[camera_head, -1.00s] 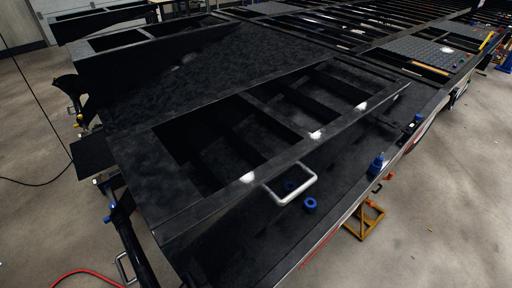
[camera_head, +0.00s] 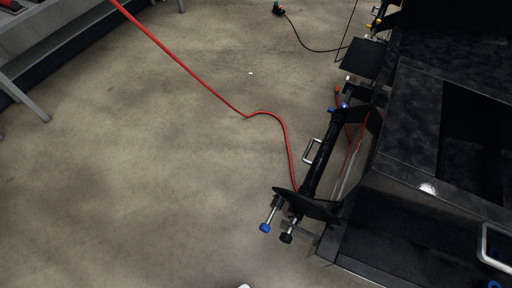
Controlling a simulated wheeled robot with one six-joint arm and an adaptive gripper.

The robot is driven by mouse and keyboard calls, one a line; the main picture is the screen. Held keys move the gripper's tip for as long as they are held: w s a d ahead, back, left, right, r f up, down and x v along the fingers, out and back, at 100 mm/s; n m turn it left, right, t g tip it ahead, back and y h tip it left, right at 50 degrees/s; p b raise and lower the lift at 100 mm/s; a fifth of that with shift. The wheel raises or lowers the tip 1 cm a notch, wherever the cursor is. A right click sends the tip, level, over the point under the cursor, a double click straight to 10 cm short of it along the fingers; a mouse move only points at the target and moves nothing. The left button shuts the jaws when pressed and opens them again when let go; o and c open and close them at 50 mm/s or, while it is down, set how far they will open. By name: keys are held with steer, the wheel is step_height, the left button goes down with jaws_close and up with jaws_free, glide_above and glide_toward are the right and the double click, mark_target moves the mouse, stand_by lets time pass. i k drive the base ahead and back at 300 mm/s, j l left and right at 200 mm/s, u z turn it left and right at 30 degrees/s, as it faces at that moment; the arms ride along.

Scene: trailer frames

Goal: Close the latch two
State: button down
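The black trailer frame (camera_head: 405,165) fills the right side. A black bar (camera_head: 324,155) runs along its left side, with a silver U-shaped handle (camera_head: 312,151) standing out to the left. At the bar's near end is a black plate (camera_head: 305,204) with two metal rods, one with a blue knob (camera_head: 265,227) and one with a black knob (camera_head: 287,238). Small blue fittings (camera_head: 344,105) show at the bar's far end. I cannot tell which part is latch two, or whether it is open or closed.
A red hose (camera_head: 190,72) lies across the concrete floor (camera_head: 130,170) and reaches the bar. A grey-legged bench (camera_head: 60,45) stands at the top left. A black cable (camera_head: 312,49) lies at the top.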

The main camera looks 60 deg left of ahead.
mark_target(265, 227)
steer(key=k+j+u, duration=0.1)
steer(key=k+u, duration=0.15)
steer(key=u, duration=0.2)
steer(key=k+j+u, duration=0.15)
steer(key=u, duration=0.3)
steer(key=k, duration=0.1)
